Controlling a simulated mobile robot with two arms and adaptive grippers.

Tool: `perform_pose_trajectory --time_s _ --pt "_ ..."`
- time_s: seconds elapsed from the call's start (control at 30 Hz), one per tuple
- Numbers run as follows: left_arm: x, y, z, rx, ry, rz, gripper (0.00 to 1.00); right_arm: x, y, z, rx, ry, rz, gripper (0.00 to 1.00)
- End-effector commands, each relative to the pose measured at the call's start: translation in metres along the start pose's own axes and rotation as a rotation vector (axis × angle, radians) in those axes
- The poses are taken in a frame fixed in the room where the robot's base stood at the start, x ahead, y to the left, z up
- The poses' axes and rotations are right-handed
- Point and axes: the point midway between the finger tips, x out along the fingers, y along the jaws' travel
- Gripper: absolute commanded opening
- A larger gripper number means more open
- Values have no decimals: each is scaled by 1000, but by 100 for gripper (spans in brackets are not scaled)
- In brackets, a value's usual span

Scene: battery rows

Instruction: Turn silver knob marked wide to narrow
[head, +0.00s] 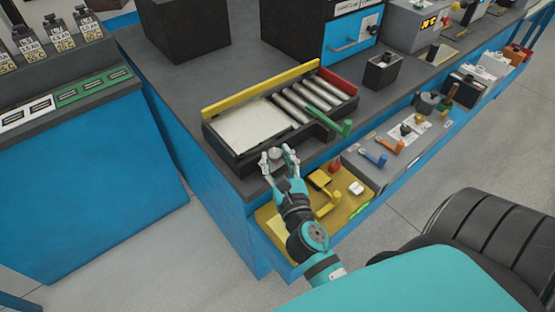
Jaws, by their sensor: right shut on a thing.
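The silver knob (276,153) is a small round grey piece at the front edge of a dark tray-like unit with rollers (229,157). My right gripper (279,158) is shut on the knob, one finger on each side of it. The fingers hide part of the knob, and the marks wide and narrow cannot be read. My left gripper is not in view.
A green lever (346,128) sticks out at the unit's right front. Below, a yellow panel (268,214) and a grey panel (371,176) carry levers and buttons. Dark boxes stand behind. Bare grey bench top lies left of the unit.

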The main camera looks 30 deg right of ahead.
Motion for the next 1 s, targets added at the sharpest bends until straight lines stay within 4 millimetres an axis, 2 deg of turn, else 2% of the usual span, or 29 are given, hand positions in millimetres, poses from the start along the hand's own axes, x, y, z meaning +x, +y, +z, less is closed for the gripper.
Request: perform_pose_trajectory --time_s 0.3,0.33,0.5,1.0 --pt "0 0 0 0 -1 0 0 0 0 0 0 1 -1 3" --pt "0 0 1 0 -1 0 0 0 0 0 0 1 -1 38" --pt "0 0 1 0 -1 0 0 0 0 0 0 1 0 57" --pt "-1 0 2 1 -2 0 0 0 0 0 -1 0 3 57"
